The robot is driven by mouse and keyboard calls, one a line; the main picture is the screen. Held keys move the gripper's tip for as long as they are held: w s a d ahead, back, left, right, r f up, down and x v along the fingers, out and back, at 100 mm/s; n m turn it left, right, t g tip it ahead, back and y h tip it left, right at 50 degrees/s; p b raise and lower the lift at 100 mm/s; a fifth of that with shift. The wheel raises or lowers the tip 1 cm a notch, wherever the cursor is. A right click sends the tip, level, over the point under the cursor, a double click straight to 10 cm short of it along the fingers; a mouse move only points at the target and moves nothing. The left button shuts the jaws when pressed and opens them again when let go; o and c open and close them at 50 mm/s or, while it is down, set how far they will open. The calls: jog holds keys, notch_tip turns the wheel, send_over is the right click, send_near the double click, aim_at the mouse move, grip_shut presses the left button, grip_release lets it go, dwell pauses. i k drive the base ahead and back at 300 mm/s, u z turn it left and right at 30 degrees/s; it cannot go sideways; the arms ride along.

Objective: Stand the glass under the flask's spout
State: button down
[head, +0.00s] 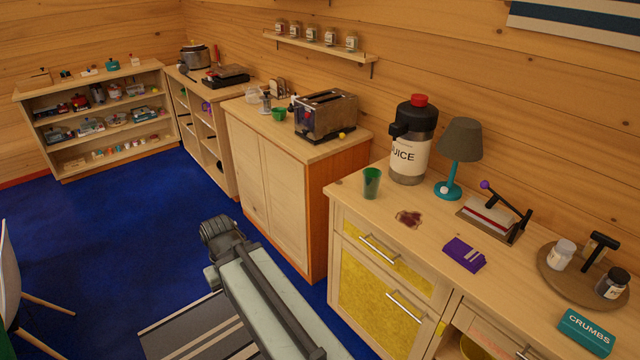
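A green glass (372,183) stands upright on the light wood counter (345,190), near its left end. The flask (408,158), a dark container with a red cap and a white "JUICE" label, stands just behind and to the right of the glass, against the wall. A black spout (397,130) juts from its upper left side, above and a little right of the glass in the picture. The glass looks apart from the flask. My gripper (222,232) is at the far end of my arm, low over the blue floor, well left of the counter; its fingers cannot be made out.
A dark red spill (409,218) lies right of the glass. A teal lamp (459,145), a purple packet (464,254), a lever press (492,218) and a round tray (560,284) stand further right. A toaster (326,115) and a green cup (279,115) sit on the cabinet behind.

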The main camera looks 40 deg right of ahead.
aim_at(371, 184)
jog(key=u, duration=0.95)
jog(key=i, duration=1.35)
jog(key=u, duration=0.65)
jog(key=k, duration=0.7)
jog(key=u, duration=0.15)
jog(key=i, duration=0.9)
jog(key=z, duration=0.05)
